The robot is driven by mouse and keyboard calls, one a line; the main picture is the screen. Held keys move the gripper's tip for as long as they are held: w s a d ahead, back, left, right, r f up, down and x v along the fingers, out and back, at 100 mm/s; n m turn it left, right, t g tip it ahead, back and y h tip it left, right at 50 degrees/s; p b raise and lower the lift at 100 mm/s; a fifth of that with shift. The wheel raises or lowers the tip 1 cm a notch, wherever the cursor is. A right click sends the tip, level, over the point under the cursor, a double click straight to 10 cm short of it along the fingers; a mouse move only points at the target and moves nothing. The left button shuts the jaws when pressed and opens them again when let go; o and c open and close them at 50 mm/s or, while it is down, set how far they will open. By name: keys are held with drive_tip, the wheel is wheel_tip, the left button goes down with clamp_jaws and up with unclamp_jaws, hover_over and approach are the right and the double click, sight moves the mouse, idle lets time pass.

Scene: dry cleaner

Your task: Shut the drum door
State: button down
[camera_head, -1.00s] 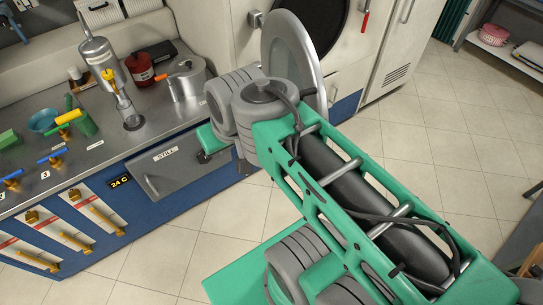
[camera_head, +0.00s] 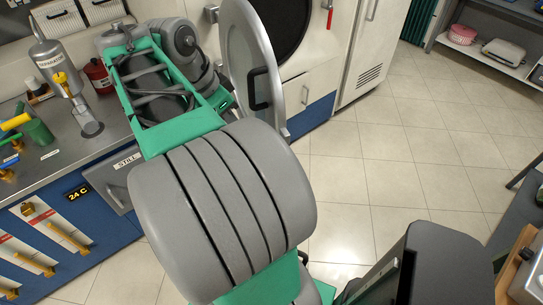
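The drum door (camera_head: 238,48) is a grey round door standing open, swung out from the machine front. A black handle (camera_head: 257,90) shows on its face. The dark round drum opening (camera_head: 285,22) is uncovered just behind and to the right of the door. My green and grey arm fills the middle and upper left, and it hides part of the door's lower left side. My gripper is not visible, so I cannot tell whether anything touches the door.
A red-handled lever (camera_head: 330,16) is on the machine front right of the opening. A steel counter (camera_head: 62,143) with a separator (camera_head: 55,62) and a red can (camera_head: 97,74) lies left. The tiled floor (camera_head: 390,150) is clear at right. A shelf (camera_head: 490,50) stands at the far right.

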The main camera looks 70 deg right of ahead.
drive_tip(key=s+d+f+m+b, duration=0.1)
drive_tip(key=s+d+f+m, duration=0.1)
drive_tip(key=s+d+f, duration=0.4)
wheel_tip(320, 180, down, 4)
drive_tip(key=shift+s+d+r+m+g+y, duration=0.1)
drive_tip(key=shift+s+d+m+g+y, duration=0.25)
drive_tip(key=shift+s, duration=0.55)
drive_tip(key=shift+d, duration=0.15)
